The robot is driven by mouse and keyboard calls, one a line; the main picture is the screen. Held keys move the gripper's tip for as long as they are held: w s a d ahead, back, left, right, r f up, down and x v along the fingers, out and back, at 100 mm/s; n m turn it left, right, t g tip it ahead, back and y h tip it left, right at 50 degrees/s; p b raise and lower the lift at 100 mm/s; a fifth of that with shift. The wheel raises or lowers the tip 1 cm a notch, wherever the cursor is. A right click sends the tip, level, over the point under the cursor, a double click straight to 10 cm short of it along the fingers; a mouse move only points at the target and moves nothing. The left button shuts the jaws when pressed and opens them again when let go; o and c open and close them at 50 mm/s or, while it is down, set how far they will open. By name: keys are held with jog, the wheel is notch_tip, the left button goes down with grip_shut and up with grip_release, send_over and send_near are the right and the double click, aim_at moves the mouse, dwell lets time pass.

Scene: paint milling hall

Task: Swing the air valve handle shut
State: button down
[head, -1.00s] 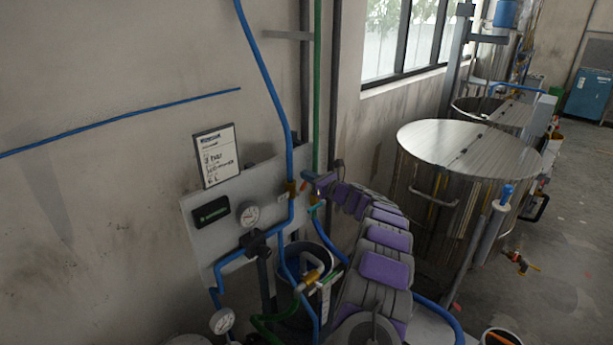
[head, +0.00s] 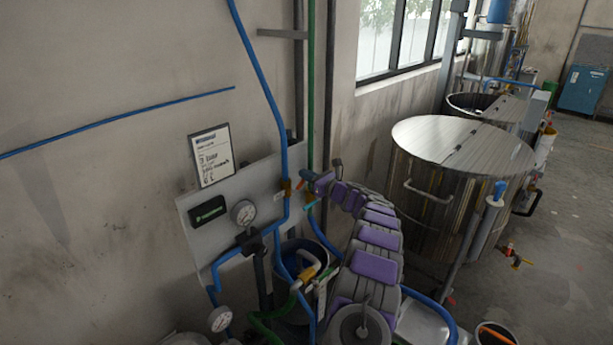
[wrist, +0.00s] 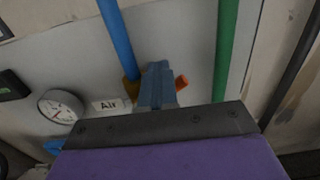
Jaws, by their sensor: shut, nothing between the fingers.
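The brass air valve (wrist: 132,88) sits on the vertical blue pipe (wrist: 116,40) on the grey wall panel, above a white "Air" label (wrist: 108,105). An orange piece, likely its handle (wrist: 181,81), shows just right of my gripper (wrist: 158,80) in the wrist view. My shut, empty fingers hide whatever lies between valve and orange piece, so I cannot tell whether they touch it. In the head view the brass valve (head: 286,187) and small orange handle (head: 300,184) are just left of my gripper (head: 308,179).
A pressure gauge (head: 243,213) and green-and-black box (head: 207,211) are on the panel. A green pipe (wrist: 226,45) runs right of the fingers. Below are hoses and a dark bucket (head: 312,252). A large steel vat (head: 430,185) stands to the right.

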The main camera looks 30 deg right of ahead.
jog(key=shift+w+d+f+p, duration=0.2)
jog(key=shift+d+f+p, duration=0.1)
jog(key=shift+d+f, duration=0.25)
jog(key=shift+w+d+f, duration=0.2)
jog(key=shift+d+f, duration=0.3)
jog(key=shift+f, duration=0.35)
jog(key=shift+d+r, duration=0.15)
jog(key=shift+r, duration=0.15)
dwell(0.5)
